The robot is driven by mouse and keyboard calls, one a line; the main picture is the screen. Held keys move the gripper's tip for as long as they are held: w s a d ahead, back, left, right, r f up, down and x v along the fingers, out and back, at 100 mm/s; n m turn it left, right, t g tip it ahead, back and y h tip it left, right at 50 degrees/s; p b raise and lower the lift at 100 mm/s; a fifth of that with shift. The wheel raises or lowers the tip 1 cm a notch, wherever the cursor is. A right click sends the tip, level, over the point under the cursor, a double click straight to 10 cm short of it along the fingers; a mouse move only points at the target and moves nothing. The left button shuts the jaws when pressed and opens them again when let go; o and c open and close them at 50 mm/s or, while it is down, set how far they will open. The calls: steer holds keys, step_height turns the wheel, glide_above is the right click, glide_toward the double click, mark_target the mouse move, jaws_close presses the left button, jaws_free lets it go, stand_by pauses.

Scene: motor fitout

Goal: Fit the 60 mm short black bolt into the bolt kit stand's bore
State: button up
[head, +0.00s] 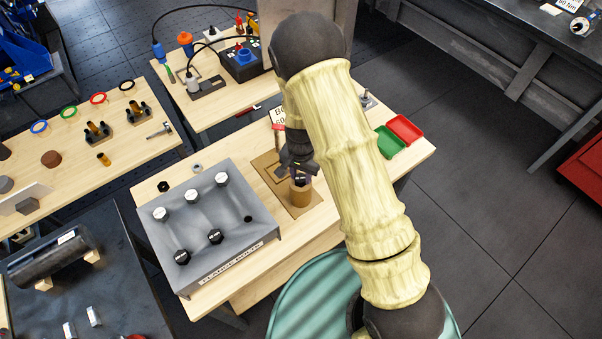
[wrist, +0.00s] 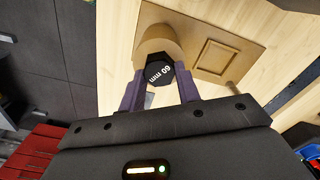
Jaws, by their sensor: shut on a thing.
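My gripper (wrist: 160,92) is shut on the black hexagonal bolt head (wrist: 159,72) marked "60 mm" in the wrist view. In the head view my gripper (head: 300,176) points down over a round wooden post (head: 300,196), with the dark bolt head between its fingers. The post also shows in the wrist view (wrist: 158,42), right at the bolt head. It rises from a flat wooden stand (head: 297,209) with a square raised part (wrist: 215,57) beside it. The bolt's shank and any bore in the post are hidden. I cannot tell whether the shank is in the post.
A grey block (head: 205,230) on the same table holds several silver and black bolts and has one dark empty hole (head: 248,219). A sign (head: 279,116) stands behind the stand. Green (head: 389,142) and red (head: 405,129) trays lie right. Bare tabletop (head: 325,235) lies in front.

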steer(key=o, duration=1.2)
steer(key=shift+o, duration=0.2)
steer(key=shift+r, duration=0.1)
step_height(320, 180, up, 17)
steer(key=b, duration=0.3)
steer(key=shift+r, duration=0.15)
steer(key=s+d+n+t+b, duration=0.1)
steer(key=s+d+n, duration=0.4)
steer(key=s+d, duration=0.7)
steer(key=shift+s+d+r+t, duration=0.15)
steer(key=shift+s+d+t, duration=0.2)
steer(key=shift+d+t, duration=0.4)
